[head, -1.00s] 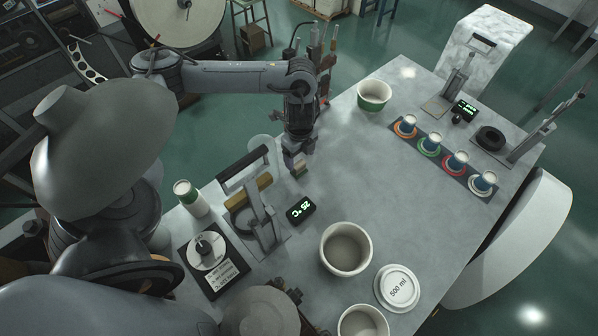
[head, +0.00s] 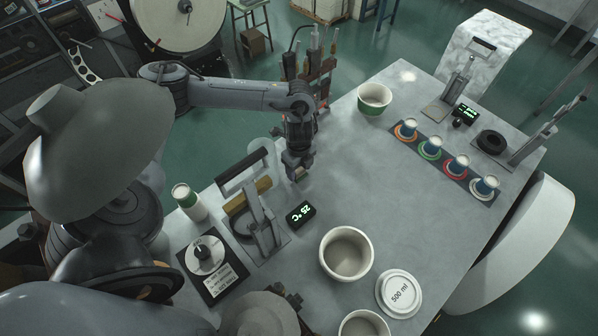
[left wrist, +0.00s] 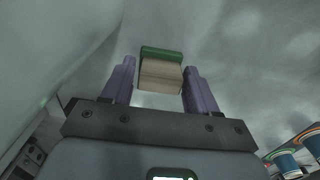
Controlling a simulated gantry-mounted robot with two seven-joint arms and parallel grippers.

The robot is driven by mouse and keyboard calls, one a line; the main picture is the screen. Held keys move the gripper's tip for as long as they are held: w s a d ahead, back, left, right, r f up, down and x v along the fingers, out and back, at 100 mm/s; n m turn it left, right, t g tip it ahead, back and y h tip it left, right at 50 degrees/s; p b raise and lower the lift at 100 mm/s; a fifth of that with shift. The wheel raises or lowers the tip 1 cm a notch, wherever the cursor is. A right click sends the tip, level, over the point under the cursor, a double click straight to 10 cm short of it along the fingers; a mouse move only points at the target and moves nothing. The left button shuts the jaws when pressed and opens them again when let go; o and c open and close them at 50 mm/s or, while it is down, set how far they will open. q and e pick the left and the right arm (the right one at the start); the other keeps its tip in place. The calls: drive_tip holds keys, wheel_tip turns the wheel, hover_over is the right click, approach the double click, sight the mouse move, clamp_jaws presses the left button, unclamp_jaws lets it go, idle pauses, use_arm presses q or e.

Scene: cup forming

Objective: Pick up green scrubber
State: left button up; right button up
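The green scrubber, a beige block with a green layer (left wrist: 160,72), shows between the fingertips of my left gripper in the left wrist view. The left gripper (left wrist: 160,85) is open, with one purple finger on each side of the scrubber. A narrow gap shows on the left side, while the right finger is close to or touching it. In the head view my left gripper (head: 298,172) points down, low over the left edge of the table, and mostly hides the scrubber. My right gripper is not in view.
A lever press (head: 254,218) and a temperature display (head: 300,214) stand close to the left gripper. A green-banded bowl (head: 374,99) is at the back, a white tub (head: 346,253) in front. Several cups stand on a dark strip (head: 443,165) at right. The table's middle is clear.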

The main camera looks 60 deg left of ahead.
sight(302, 169)
use_arm(q)
drive_tip(key=c, duration=0.6)
drive_tip(key=shift+c, duration=0.2)
drive_tip(key=shift+r, duration=0.15)
drive_tip(key=shift+r, duration=0.6)
drive_tip(key=r, duration=0.2)
drive_tip(key=r+p, duration=0.1)
drive_tip(key=shift+w+d+r, duration=0.3)
drive_tip(key=shift+d+r, duration=0.05)
drive_tip(key=shift+d, duration=0.05)
drive_tip(key=w+d+r+p, duration=0.5)
drive_tip(key=d, duration=0.4)
drive_tip(key=shift+d+r+p, duration=0.25)
drive_tip(key=shift+r+p, duration=0.05)
drive_tip(key=shift+r, duration=0.1)
